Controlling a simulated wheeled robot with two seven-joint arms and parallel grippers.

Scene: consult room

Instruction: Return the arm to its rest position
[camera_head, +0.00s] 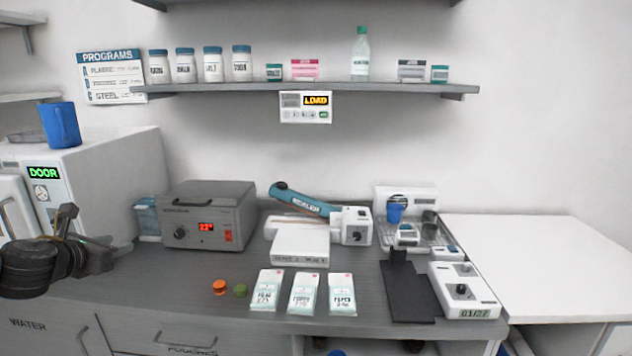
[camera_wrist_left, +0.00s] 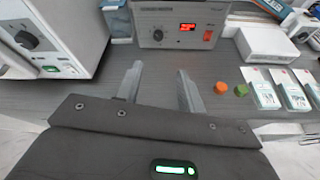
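My left gripper (camera_head: 88,243) is at the left of the head view, in front of the white machine and at the left end of the grey counter (camera_head: 190,285). In the left wrist view its two fingers (camera_wrist_left: 158,88) are spread apart with only bare counter between them, so it is open and empty. Part of the left arm shows as a dark round joint at the left edge. My right gripper is not in either view.
A grey box with a red display (camera_head: 208,216) stands right of the left gripper. A white machine (camera_head: 100,180) with a DOOR display stands behind it. Orange (camera_head: 219,287) and green (camera_head: 241,290) pieces and three white packets (camera_head: 304,293) lie on the counter. A white table (camera_head: 540,262) is at right.

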